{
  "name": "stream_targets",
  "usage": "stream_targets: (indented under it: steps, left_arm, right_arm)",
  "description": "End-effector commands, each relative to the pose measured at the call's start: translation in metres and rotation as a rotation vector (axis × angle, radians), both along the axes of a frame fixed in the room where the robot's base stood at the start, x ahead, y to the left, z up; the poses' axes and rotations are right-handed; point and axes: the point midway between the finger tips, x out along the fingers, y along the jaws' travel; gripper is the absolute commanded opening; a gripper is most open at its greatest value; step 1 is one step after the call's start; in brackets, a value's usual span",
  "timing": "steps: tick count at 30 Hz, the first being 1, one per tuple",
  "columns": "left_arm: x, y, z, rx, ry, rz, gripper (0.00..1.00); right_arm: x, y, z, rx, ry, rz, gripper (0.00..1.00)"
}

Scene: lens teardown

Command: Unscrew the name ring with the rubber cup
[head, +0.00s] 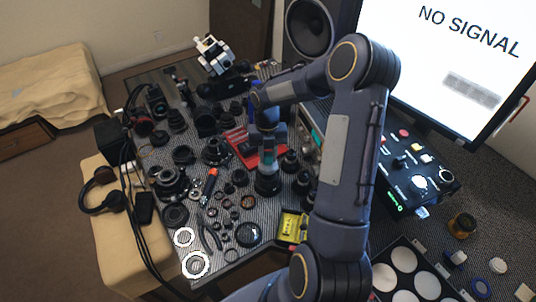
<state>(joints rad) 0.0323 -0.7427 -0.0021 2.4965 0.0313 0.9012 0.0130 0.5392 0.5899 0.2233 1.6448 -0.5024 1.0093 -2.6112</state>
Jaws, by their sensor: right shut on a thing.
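My right gripper (268,158) reaches down from the right over the middle of the table. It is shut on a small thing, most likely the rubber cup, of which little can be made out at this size. Right below the fingers stands a dark, round lens body (267,185), upright on the table. Whether the held thing touches it cannot be told. The name ring cannot be made out; the gripper covers the top of the lens. My left gripper is not in view.
Lens parts crowd the striped table (240,272). A red tray (240,148) lies behind the gripper, a yellow box (291,227) in front. An orange-handled tool (210,185), pliers (209,232) and white rings (195,264) lie to the left. A large monitor (440,60) stands at back right.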

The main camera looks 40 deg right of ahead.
Motion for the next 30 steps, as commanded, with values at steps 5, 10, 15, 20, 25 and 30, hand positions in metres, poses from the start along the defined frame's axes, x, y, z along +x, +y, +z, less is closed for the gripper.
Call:
stream_targets:
  steps: [5,10,15,20,25,30]
  left_arm:
    - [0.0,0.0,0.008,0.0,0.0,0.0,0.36]
    - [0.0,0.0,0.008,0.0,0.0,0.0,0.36]
    - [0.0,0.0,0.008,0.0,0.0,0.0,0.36]
    - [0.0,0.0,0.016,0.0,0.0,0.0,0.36]
    - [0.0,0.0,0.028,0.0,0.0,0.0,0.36]
    - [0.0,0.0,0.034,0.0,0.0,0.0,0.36]
  right_arm:
    - [0.0,0.0,0.01,-0.001,-0.001,-0.001,0.0]
    - [0.0,0.0,0.01,0.0,-0.001,-0.001,0.0]
    - [0.0,0.0,0.01,0.0,-0.001,-0.001,0.0]
    - [0.0,0.0,0.019,0.0,-0.002,-0.001,0.0]
    - [0.0,0.0,0.034,0.0,-0.002,-0.001,0.0]
    - [0.0,0.0,0.041,0.0,-0.002,-0.001,0.0]
